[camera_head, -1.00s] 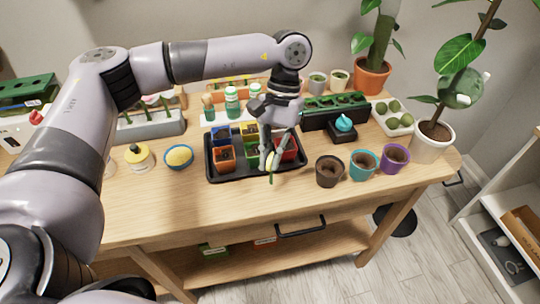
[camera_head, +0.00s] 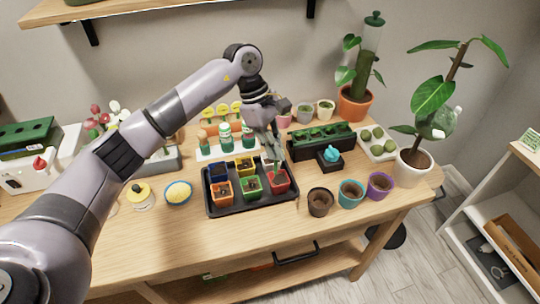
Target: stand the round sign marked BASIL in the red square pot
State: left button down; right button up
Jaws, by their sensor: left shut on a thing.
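The red square pot (camera_head: 279,182) stands in the right part of a black tray (camera_head: 253,205). My left gripper (camera_head: 273,150) points down just above and behind this pot. It is shut on a small sign, which is mostly hidden by the fingers in this view. A thin green part shows below the fingertips, close over the red pot's opening; I cannot tell whether it touches the soil. The lettering on the sign cannot be read. My right gripper is out of view.
An orange square pot (camera_head: 222,189), a green one (camera_head: 251,187), a blue one and a yellow one share the tray. Yellow round signs (camera_head: 222,111) stand behind. A dark seedling tray (camera_head: 321,141) and brown pot (camera_head: 320,202) are to the right. The table front is clear.

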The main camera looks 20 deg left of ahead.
pick_arm(q)
jog(key=w+f+n, duration=0.1)
jog(key=n, duration=0.1)
jog(key=w+a+f+n+t, duration=0.1)
jog(key=w+f+n+t+b, duration=0.1)
jog(key=f+n, duration=0.1)
jog(key=shift+a+n, duration=0.3)
jog(key=shift+a, duration=0.1)
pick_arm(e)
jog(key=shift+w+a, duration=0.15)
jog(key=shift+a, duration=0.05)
pick_arm(q)
jog(key=shift+s+b, duration=0.1)
jog(key=shift+b, duration=0.35)
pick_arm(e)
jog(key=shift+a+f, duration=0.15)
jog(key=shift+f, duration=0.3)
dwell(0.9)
pick_arm(q)
jog(key=shift+f, duration=0.15)
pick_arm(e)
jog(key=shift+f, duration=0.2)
pick_arm(q)
jog(key=shift+f+b, duration=0.3)
jog(key=shift+b, duration=0.2)
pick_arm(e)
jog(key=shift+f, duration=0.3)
